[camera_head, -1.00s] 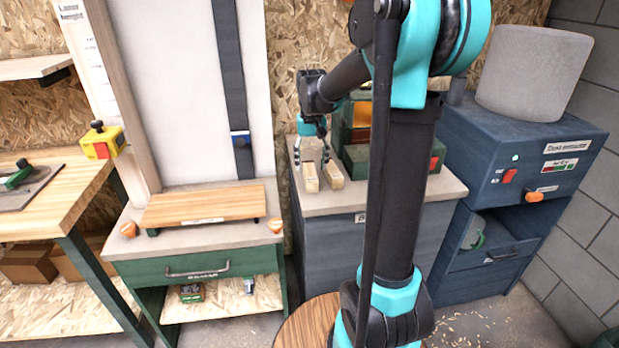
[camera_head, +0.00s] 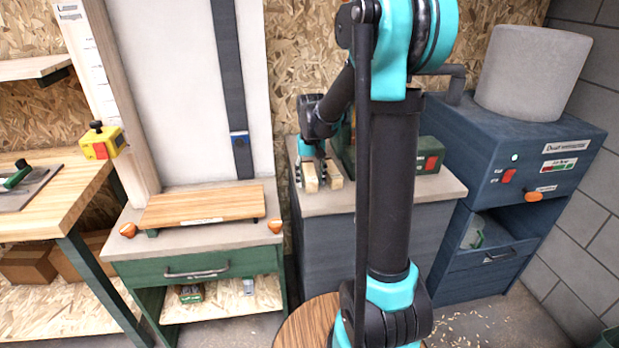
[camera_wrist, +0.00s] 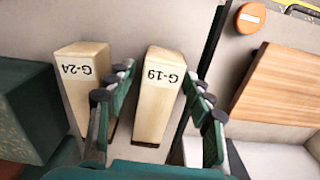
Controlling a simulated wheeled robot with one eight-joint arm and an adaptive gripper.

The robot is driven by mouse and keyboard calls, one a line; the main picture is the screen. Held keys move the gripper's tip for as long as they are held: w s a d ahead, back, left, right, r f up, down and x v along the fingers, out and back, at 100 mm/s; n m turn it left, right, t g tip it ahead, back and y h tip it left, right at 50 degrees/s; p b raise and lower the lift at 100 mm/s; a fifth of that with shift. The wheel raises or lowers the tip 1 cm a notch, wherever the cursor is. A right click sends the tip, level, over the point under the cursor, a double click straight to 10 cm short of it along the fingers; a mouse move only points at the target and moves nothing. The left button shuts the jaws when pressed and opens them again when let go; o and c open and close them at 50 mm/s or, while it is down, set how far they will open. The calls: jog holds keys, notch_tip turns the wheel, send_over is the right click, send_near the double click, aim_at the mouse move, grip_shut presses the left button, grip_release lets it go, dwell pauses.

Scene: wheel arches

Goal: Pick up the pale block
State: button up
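Two pale wooden blocks lie side by side on the grey cabinet top. In the wrist view one is labelled G-19 (camera_wrist: 160,95) and the other G-24 (camera_wrist: 82,80); both look similarly pale. In the head view, G-19 (camera_head: 310,178) is the left one and G-24 (camera_head: 335,176) the right one. My gripper (camera_wrist: 160,108) is open, its fingers on either side of G-19. One finger is in the gap between the blocks. Small gaps show between G-19 and the fingers. In the head view my gripper (camera_head: 310,174) is low over the cabinet top.
A green machine (camera_head: 425,153) stands right of the blocks, close to G-24. Left of the cabinet (camera_head: 340,240) is a bench with a wooden board (camera_head: 205,206) and orange knobs (camera_head: 275,225). A dark blue dust unit (camera_head: 530,150) stands at the right.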

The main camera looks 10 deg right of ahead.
jog(key=c, duration=0.9)
jog(key=shift+r, duration=0.15)
jog(key=shift+c, duration=0.2)
